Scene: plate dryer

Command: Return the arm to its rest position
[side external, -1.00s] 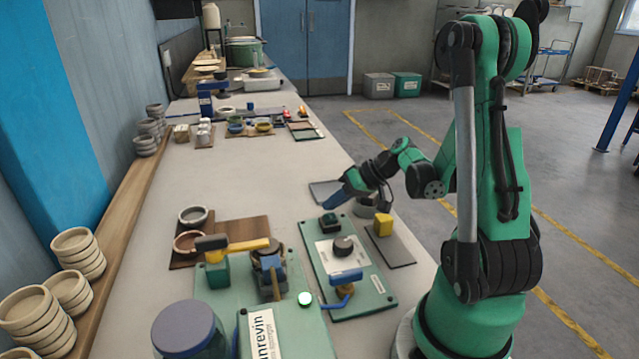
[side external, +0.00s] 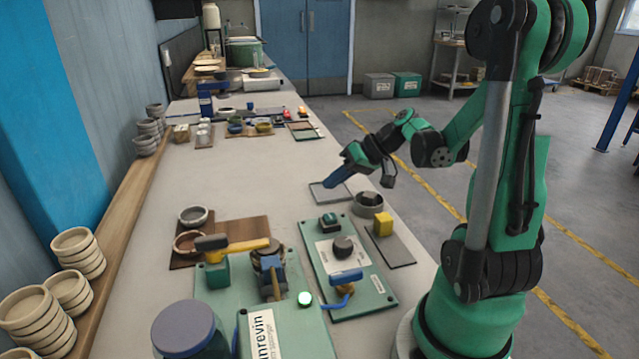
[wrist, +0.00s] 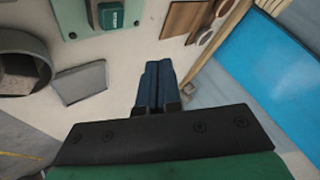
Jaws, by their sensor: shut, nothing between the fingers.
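My gripper (side external: 338,177) has blue fingers, shut with nothing between them. In the side external view it hangs over the bench near a flat grey plate (side external: 322,193), beyond the grey cup (side external: 368,203). In the wrist view the fingers (wrist: 158,83) lie side by side, pointing away from the camera over the pale bench top. I cannot tell the exact height of the fingertips above the bench.
A green panel (side external: 318,258) with a black knob (side external: 343,246) and a blue lever (side external: 346,276) stands nearer the camera. A yellow block (side external: 382,225) sits on a dark mat (side external: 399,252) near the bench edge. The bench's middle left (side external: 235,175) is clear.

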